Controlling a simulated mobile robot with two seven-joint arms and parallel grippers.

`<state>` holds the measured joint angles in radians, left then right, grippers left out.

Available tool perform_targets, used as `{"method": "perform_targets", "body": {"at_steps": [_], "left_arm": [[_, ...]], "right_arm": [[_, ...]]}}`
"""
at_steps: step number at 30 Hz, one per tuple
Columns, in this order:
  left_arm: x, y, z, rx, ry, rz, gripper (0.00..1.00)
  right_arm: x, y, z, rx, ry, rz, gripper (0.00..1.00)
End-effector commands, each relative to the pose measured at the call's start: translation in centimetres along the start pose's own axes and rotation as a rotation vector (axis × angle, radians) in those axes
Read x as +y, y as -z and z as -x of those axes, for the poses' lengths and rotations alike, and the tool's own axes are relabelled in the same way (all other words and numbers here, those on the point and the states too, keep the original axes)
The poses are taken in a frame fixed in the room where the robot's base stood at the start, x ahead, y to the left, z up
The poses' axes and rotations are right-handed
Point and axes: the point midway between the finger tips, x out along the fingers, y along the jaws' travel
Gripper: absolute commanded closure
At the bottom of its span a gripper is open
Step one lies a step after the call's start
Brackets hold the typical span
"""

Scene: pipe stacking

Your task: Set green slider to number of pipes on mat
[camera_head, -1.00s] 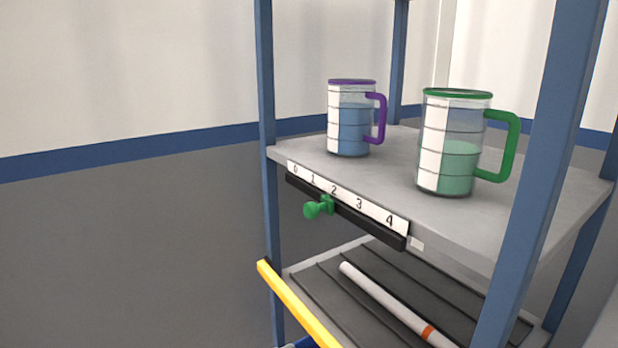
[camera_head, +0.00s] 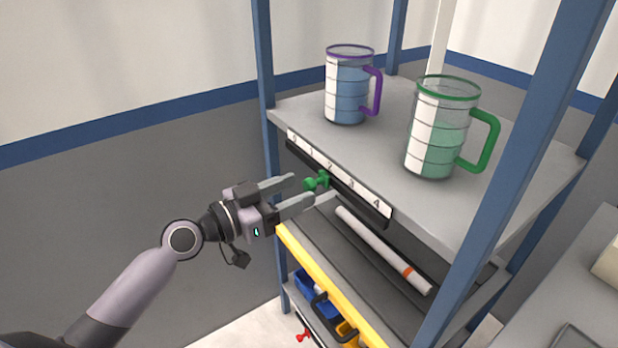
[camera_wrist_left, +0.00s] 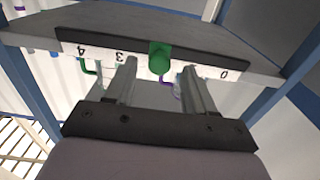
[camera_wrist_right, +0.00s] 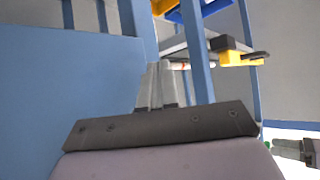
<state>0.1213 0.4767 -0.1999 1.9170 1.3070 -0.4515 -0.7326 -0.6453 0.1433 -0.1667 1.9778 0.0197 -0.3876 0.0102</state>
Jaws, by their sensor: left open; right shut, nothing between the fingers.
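The green slider (camera_head: 317,182) is a knob on a black rail at the upper shelf's front edge, at about the 2 on the number strip (camera_head: 367,196). One white pipe (camera_head: 372,243) with an orange band lies on the dark grooved mat (camera_head: 335,252) of the shelf below. My left gripper (camera_head: 305,190) is open, its fingers pointing at the slider. In the left wrist view the slider (camera_wrist_left: 159,57) shows between the fingertips, with no clear contact. My right gripper (camera_wrist_right: 157,68) is shut and empty in the right wrist view, outside the head view.
Two measuring mugs, purple-rimmed (camera_head: 347,100) and green-rimmed (camera_head: 435,140), stand on the upper shelf. Blue rack posts (camera_head: 515,165) flank the shelves. A yellow bar (camera_head: 325,290) edges the lower shelf, with a blue bin (camera_head: 313,290) below. A grey surface is at right.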

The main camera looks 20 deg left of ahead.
Motion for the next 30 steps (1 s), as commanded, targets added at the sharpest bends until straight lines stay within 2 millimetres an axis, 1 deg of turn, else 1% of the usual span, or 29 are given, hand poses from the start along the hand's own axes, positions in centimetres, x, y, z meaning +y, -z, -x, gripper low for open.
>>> {"method": "perform_targets", "body": {"at_steps": [1, 3, 9, 13, 19, 20, 21, 23, 24, 25, 30], "left_arm": [[0.0, 0.3, -0.9, 0.002, 0.0, 0.003, 0.46], [0.1, 0.3, -1.9, 0.001, -0.001, 0.002, 0.46], [0.1, 0.0, -3.6, -0.001, -0.001, 0.002, 0.46], [0.1, 0.0, -3.9, -0.002, -0.001, 0.0, 0.46], [0.1, -0.1, -3.9, -0.002, -0.001, -0.001, 0.46], [0.1, -0.1, -3.9, -0.002, -0.001, -0.001, 0.49], [0.1, -0.1, -3.9, -0.002, -0.001, 0.0, 0.62], [0.1, -0.1, -3.9, -0.002, -0.001, 0.0, 0.82], [0.1, -0.1, -3.9, -0.002, -0.001, 0.0, 0.95], [0.1, -0.1, -3.9, -0.002, -0.001, 0.0, 1.0], [-0.1, -0.2, -3.9, -0.002, -0.001, -0.001, 1.0]], "right_arm": [[0.0, 0.2, 0.2, -0.001, -0.001, 0.001, 1.0], [0.1, 0.4, 0.4, 0.0, -0.003, 0.002, 1.0], [0.1, 0.5, 0.5, 0.002, -0.004, 0.004, 1.0], [0.1, 0.5, 0.5, 0.003, -0.005, 0.004, 1.0], [0.2, 0.5, 0.5, 0.004, -0.005, 0.004, 1.0], [0.2, 0.5, 0.5, 0.003, -0.005, 0.004, 1.0], [0.2, 0.5, 0.5, 0.003, -0.005, 0.004, 1.0], [0.2, 0.5, 0.5, 0.003, -0.005, 0.004, 1.0], [0.2, 0.5, 0.5, 0.003, -0.005, 0.004, 1.0], [0.2, 0.5, 0.5, 0.003, -0.006, 0.004, 1.0], [0.2, 0.2, 0.3, 0.003, -0.005, 0.004, 1.0]]}}
